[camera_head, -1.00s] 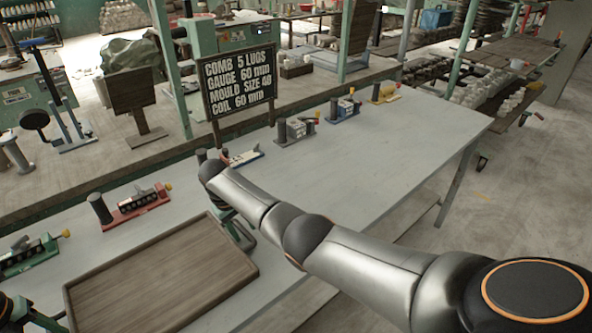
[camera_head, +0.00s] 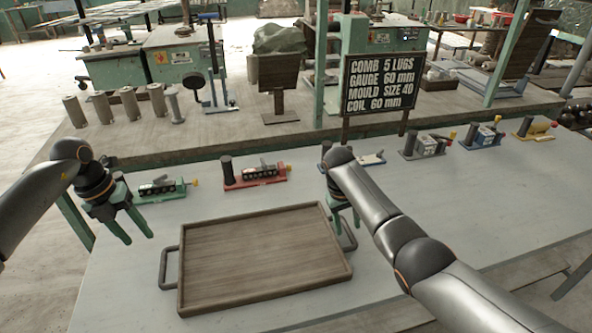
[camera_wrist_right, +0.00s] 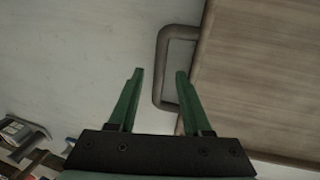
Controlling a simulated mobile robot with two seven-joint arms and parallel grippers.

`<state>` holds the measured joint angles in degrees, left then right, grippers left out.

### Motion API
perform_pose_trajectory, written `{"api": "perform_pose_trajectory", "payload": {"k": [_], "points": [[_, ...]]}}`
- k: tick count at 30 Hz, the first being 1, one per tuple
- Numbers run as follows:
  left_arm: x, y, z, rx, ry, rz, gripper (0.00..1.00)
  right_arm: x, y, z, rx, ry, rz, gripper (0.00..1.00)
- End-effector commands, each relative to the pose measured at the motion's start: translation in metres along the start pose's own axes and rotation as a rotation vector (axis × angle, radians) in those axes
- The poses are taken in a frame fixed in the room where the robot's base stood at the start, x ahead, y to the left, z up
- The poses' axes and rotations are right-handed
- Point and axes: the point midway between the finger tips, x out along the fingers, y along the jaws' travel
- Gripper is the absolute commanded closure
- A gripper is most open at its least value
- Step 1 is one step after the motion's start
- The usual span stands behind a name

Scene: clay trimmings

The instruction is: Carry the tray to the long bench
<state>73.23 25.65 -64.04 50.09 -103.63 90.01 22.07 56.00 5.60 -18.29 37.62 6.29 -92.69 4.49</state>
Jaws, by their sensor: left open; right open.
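The brown wooden tray (camera_head: 255,258) lies flat and empty on the grey table, with a dark loop handle at each short side. My left gripper (camera_head: 136,238) is open and empty, above the table, left of the left handle (camera_head: 166,268) and apart from it. My right gripper (camera_head: 347,224) is open by the right handle (camera_head: 351,236), partly hidden by my right arm. In the right wrist view, the open fingers (camera_wrist_right: 160,71) appear on either side of the handle's outer bar (camera_wrist_right: 159,82); I cannot tell the height gap. The tray's edge (camera_wrist_right: 203,50) is beside them.
A black sign (camera_head: 380,84) stands behind. Table right of my right arm is clear.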

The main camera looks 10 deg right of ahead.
Motion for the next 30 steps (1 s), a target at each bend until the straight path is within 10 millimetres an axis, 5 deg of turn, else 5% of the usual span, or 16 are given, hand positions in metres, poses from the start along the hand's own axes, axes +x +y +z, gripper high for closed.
{"api": "perform_pose_trajectory", "payload": {"k": [9, 15, 30], "points": [[0.0, 0.0, 0.0, 0.0, 0.0, 0.0, 0.51, -0.07, 0.0, -0.001, 0.001, 0.005, 0.001, 0.51], [0.0, 0.0, 0.0, 0.0, 0.0, 0.0, 0.51, -0.095, 0.0, 0.0, 0.001, 0.002, 0.0, 0.51], [0.0, 0.0, 0.0, 0.001, 0.0, 0.0, 0.51, -0.101, 0.0, 0.0, 0.0, 0.0, 0.0, 0.51]]}}
